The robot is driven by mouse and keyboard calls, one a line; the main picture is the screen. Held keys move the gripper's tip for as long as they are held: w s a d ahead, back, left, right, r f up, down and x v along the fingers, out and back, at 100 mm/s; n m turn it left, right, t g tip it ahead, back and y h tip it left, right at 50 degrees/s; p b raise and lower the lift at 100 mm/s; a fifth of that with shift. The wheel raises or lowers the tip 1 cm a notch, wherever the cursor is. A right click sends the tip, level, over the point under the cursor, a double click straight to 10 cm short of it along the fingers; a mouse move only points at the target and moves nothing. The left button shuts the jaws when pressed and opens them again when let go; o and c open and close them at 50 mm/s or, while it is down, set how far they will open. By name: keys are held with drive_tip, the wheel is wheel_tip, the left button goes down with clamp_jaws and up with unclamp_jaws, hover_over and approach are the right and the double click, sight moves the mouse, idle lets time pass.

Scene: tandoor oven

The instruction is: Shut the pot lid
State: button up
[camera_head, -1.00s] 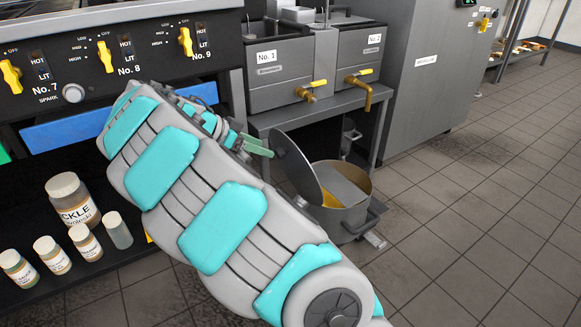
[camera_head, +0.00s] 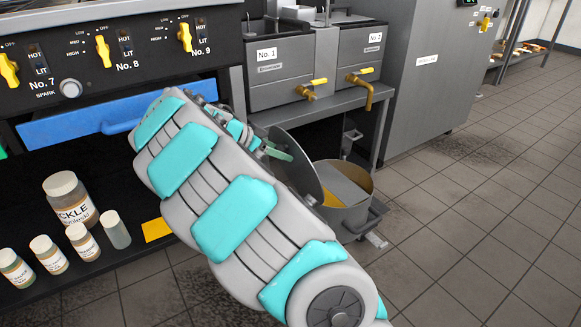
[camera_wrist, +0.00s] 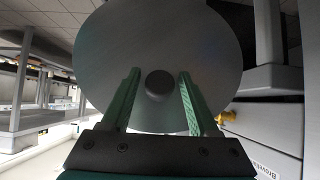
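In the head view my arm hides most of the gripper (camera_head: 277,151).
Fryers No. 1 (camera_head: 275,75) and No. 2 (camera_head: 360,55) with yellow-handled taps stand behind the pot. Jars (camera_head: 70,197) stand on the dark shelf at left. Tiled floor (camera_head: 470,220) is clear at right.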

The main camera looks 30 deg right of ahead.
sight(286, 143)
drive_tip(key=c, duration=0.8)
drive_tip(key=shift+o, duration=0.2)
drive_tip(key=shift+w+d+r+b, duration=0.1)
drive_tip(key=shift+d+r+b, duration=0.2)
drive_tip(key=shift+d, duration=0.55)
drive_tip(key=shift+d+r+b, duration=0.25)
drive_tip(key=shift+d, duration=0.6)
drive_tip(key=shift+d+r+b, duration=0.1)
drive_tip(key=shift+d+b, duration=0.4)
drive_tip(key=shift+d, duration=0.8)
drive_tip(key=shift+d+r, duration=0.15)
drive_tip(key=shift+d, duration=0.35)
